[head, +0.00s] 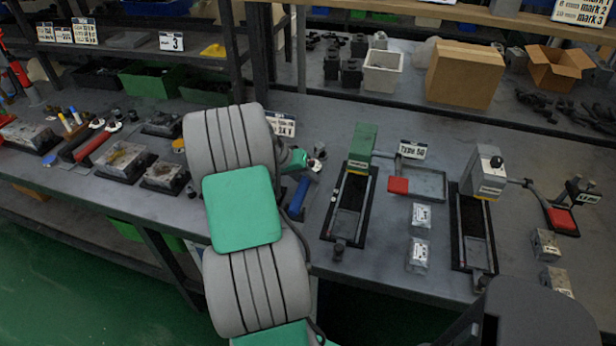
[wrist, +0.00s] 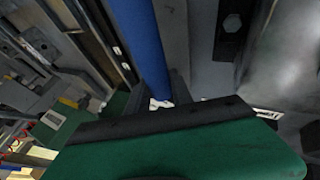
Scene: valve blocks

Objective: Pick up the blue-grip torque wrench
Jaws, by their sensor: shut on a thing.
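The blue-grip torque wrench shows its blue grip (head: 297,195) in the head view, just right of my arm; the rest of the tool is hidden there. In the wrist view the blue grip (wrist: 148,45) runs from the top edge down between the two dark fingers. My gripper (wrist: 158,88) is shut on this grip, with a finger on either side. My arm covers most of my gripper in the head view. I cannot tell whether the wrench is clear of the bench.
Valve blocks and a red-grip tool (head: 95,145) lie to the left. A cardboard box (head: 464,75) sits on the shelf behind.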

